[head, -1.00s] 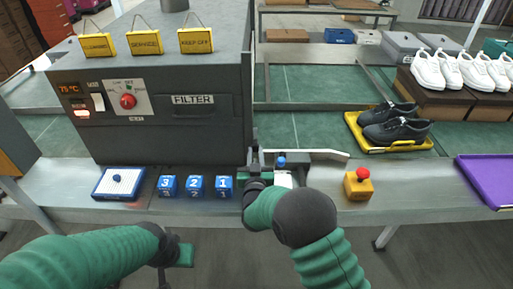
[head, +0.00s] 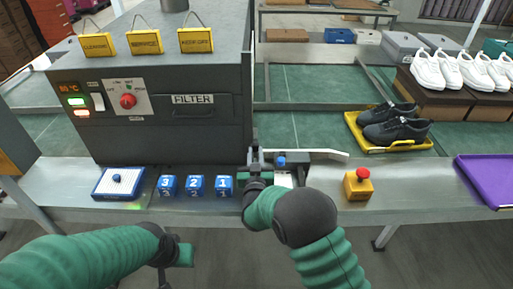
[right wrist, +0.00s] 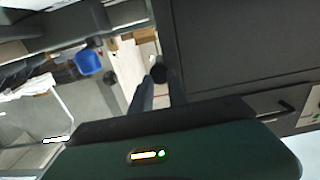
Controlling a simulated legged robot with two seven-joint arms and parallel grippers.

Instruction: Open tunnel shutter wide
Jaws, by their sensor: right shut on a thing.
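The tunnel (head: 150,140) is a dark grey box at the left of the head view. Its front has a FILTER drawer, a red dial and a small display. My right gripper (head: 255,165) is at the box's front right corner. It is shut on a dark knob (right wrist: 158,72), which shows between the fingertips in the right wrist view (right wrist: 158,90). The shutter itself is hard to make out; the tunnel's right side is mostly hidden. My left gripper (head: 178,255) hangs low in front of the bench, away from the tunnel; its jaws are unclear.
On the bench stand a blue-and-white pad (head: 117,183), blue numbered blocks (head: 195,186), a yellow box with a red button (head: 359,184) and a purple tray (head: 487,178). Black shoes (head: 395,124) sit in a yellow tray (head: 428,144) on the green belt. White shoes (head: 450,70) stand further right.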

